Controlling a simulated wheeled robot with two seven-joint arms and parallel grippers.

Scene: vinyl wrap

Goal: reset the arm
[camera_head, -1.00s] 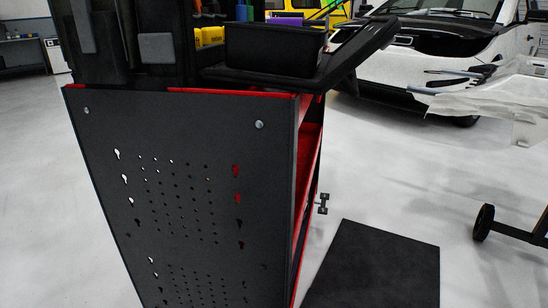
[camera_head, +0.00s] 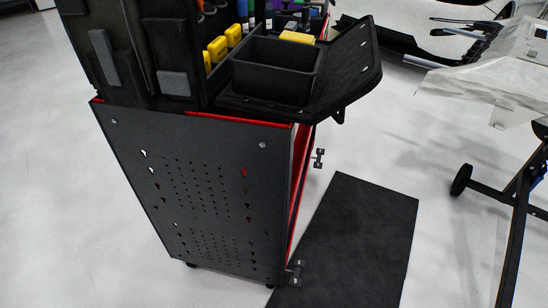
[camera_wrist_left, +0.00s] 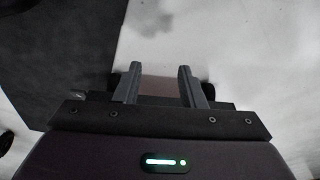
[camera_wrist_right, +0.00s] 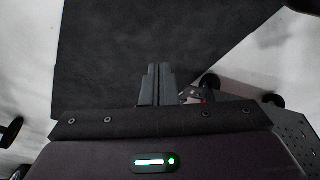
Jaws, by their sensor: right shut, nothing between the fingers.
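Neither gripper shows in the head view. Below the right gripper lies the dark floor mat (camera_wrist_right: 150,40).
A black and red tool cart (camera_head: 185,190) stands at the left, with a black bin (camera_head: 275,72) and yellow tools (camera_head: 216,48) on top. A dark mat (camera_head: 350,235) lies beside it. A wheeled stand (camera_head: 520,195) is at the right. Pale floor between is open.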

